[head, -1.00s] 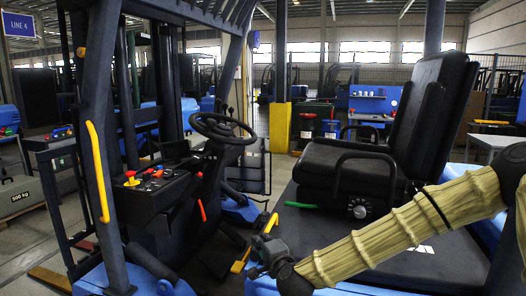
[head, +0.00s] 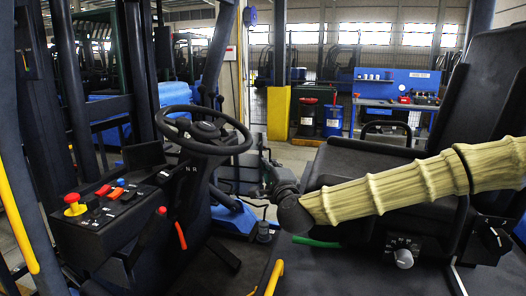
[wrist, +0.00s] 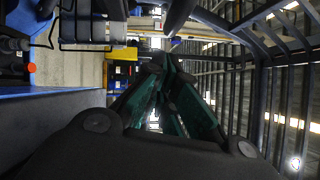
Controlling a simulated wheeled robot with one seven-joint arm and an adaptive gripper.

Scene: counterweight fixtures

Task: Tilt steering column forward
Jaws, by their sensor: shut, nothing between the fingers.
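The steering column (head: 188,190) stands in the left middle of the head view, with the black steering wheel (head: 240,148) on top. An orange-red lever (head: 181,236) sticks out at the column's side. My gripper (head: 256,192) is right of the column and below the wheel's right rim, in front of the seat. It looks apart from the column. In the wrist view my gripper (wrist: 158,68) has its fingers together with nothing between them. A dark curved part at the top of that view may be the wheel; I cannot tell.
A control panel (head: 95,220) with a red mushroom button (head: 73,200) is left of the column. The black seat (head: 365,160) is at the right, beneath my arm. A yellow grab bar (head: 18,215) runs along the left post. A blue workbench (head: 398,88) stands behind.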

